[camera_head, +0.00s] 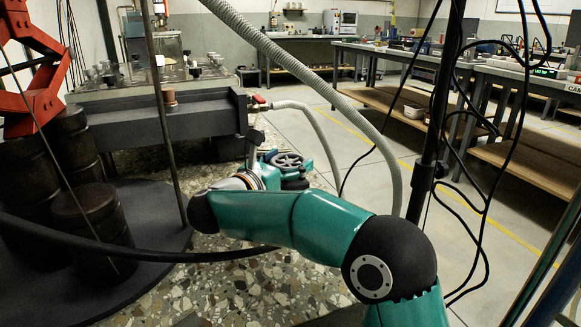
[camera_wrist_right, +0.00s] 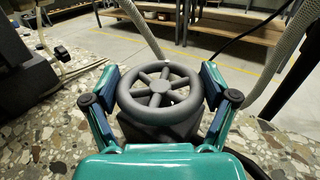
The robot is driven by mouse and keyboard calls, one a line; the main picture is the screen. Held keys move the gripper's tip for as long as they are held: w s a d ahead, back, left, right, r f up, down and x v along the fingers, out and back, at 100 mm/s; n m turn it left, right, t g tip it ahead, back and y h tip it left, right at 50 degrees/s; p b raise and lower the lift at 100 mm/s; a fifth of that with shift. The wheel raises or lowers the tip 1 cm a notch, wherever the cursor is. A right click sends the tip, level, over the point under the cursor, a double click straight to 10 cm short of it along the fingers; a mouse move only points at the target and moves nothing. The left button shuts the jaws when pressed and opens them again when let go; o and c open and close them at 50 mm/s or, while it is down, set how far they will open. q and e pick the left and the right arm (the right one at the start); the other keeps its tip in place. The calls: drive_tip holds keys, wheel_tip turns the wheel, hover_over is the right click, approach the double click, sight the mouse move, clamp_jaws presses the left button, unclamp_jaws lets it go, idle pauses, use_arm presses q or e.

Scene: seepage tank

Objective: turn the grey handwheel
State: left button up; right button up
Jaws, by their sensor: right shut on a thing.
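The grey handwheel (camera_wrist_right: 159,86) is a round ring with several spokes and a hub, on a dark grey base in the right wrist view. It also shows small in the middle of the head view (camera_head: 288,160), beyond my right arm. My right gripper (camera_wrist_right: 160,77) has one teal finger on each side of the wheel and is shut on its rim. In the head view my right gripper (camera_head: 277,168) is partly hidden by my own wrist and arm. My left gripper is not in view.
A dark tank (camera_head: 165,117) stands left of the wheel, with a red-handled valve (camera_head: 259,101) at its corner. A ribbed grey hose (camera_head: 325,78) crosses above. Dark drums (camera_head: 92,225) stand at left. Black cables (camera_head: 487,190) hang at right. Workbenches (camera_head: 526,160) line the back and right.

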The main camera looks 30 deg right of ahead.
drive_tip(key=shift+m+g+h, duration=0.3)
drive_tip(key=shift+m+g, duration=0.3)
drive_tip(key=shift+g, duration=0.3)
drive_tip(key=shift+g, duration=0.3)
drive_tip(key=o, duration=1)
drive_tip(key=shift+c, duration=0.2)
drive_tip(key=shift+v, duration=3.8)
drive_tip(key=shift+f, duration=0.1)
